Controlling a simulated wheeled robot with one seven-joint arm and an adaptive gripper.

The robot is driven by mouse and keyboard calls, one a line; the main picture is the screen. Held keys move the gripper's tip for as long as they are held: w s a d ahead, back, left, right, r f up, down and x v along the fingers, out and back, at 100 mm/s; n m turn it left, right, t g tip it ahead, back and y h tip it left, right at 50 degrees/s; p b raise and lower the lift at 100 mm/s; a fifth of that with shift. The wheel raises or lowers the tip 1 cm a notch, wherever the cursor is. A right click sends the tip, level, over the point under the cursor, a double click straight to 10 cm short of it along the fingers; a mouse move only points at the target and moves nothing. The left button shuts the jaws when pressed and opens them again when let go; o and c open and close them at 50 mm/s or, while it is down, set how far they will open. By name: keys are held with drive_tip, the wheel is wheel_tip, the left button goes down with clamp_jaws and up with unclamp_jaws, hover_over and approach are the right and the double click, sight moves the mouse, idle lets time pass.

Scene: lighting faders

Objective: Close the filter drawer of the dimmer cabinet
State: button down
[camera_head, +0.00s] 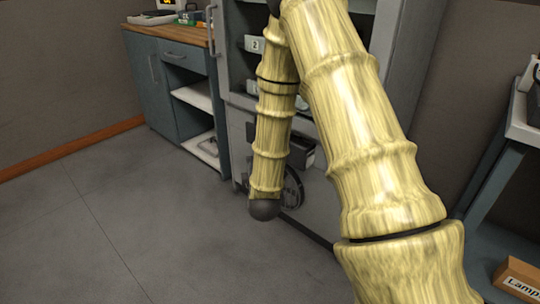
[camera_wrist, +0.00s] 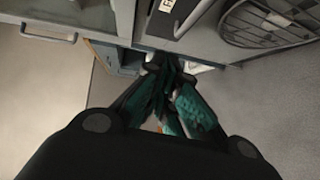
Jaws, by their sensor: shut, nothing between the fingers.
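The tall grey dimmer cabinet (camera_head: 240,110) stands behind my arm in the head view. Low on its front, a dark box-like part (camera_head: 301,150) shows beside my arm, probably the filter drawer, mostly hidden. In the wrist view, a grey drawer front (camera_wrist: 160,27) with a partly cut-off label starting with "F" and a bar handle (camera_wrist: 194,17) lies at the top. How far it stands out is unclear. My gripper (camera_wrist: 166,72) has teal fingers, shut and empty, with tips just below that front in the picture; contact cannot be told. The head view does not show the fingers.
A round fan grille (camera_wrist: 268,20) is right of the drawer front. A bar handle (camera_wrist: 48,36) shows at upper left. A blue-grey counter unit (camera_head: 170,85) with open shelves stands left. A table (camera_head: 522,128) and a box labelled "Lamp" (camera_head: 518,278) are right. The left floor is clear.

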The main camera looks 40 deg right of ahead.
drive_tip(key=shift+w+d+r+m+h+b, duration=0.15)
drive_tip(key=shift+w+d+h+b, duration=0.25)
drive_tip(key=shift+w+d+b, duration=1.1)
drive_tip(key=shift+w+d+m+h+b, duration=0.3)
drive_tip(key=shift+d+b, duration=0.75)
drive_tip(key=shift+d, duration=1.1)
drive_tip(key=shift+w+d+r+m+h+b, duration=0.1)
drive_tip(key=shift+w+d+h+b, duration=0.4)
drive_tip(key=shift+w+d+b, duration=1)
drive_tip(key=shift+s+d, duration=0.4)
drive_tip(key=shift+s, duration=0.15)
drive_tip(key=shift+p, duration=0.3)
drive_tip(key=d+p, duration=0.5)
drive_tip(key=shift+w+r, duration=0.1)
drive_tip(key=shift+w, duration=0.3)
drive_tip(key=shift+d, duration=0.1)
drive_tip(key=shift+d+r, duration=0.1)
